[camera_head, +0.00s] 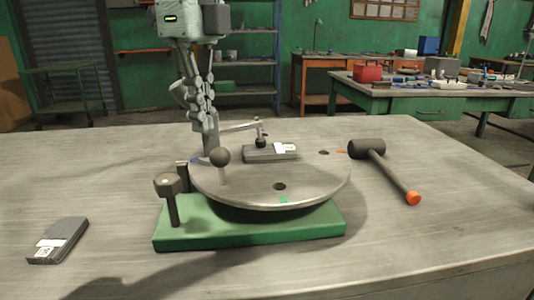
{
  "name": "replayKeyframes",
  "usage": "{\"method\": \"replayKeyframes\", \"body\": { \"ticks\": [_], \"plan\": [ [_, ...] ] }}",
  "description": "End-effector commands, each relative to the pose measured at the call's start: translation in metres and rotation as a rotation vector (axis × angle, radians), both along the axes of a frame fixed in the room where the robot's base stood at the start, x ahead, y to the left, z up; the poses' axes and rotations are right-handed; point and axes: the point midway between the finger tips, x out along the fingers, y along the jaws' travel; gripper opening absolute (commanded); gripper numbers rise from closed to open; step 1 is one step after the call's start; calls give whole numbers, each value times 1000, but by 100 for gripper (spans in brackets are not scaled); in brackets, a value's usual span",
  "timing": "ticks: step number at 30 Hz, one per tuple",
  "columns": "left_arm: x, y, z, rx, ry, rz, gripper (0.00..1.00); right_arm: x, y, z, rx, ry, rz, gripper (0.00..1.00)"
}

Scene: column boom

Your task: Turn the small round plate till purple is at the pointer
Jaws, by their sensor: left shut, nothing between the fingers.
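The small round plate (262,185) is a grey metal disc on a green base (250,231). A green mark (284,199) is at its near rim and an orange mark (340,152) at its far right rim. I make out no purple mark, and I cannot tell which part is the pointer. My right gripper is out of view.
A dark-headed post (169,187) stands on the base's left. A grey labelled block (270,152) sits at the plate's far side, by a thin rod arm (240,127). A mallet (385,167) lies right; another labelled block (58,240) lies left. The table's front right is clear.

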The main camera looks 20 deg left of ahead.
Motion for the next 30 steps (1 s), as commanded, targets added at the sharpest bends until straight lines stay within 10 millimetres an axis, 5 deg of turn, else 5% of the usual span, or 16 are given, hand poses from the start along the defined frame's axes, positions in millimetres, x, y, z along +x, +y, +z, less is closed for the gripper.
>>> {"method": "replayKeyframes", "body": {
  "ticks": [30],
  "plan": [
    [0,0,-26,1,0,0,0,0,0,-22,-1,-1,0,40]
  ]
}}
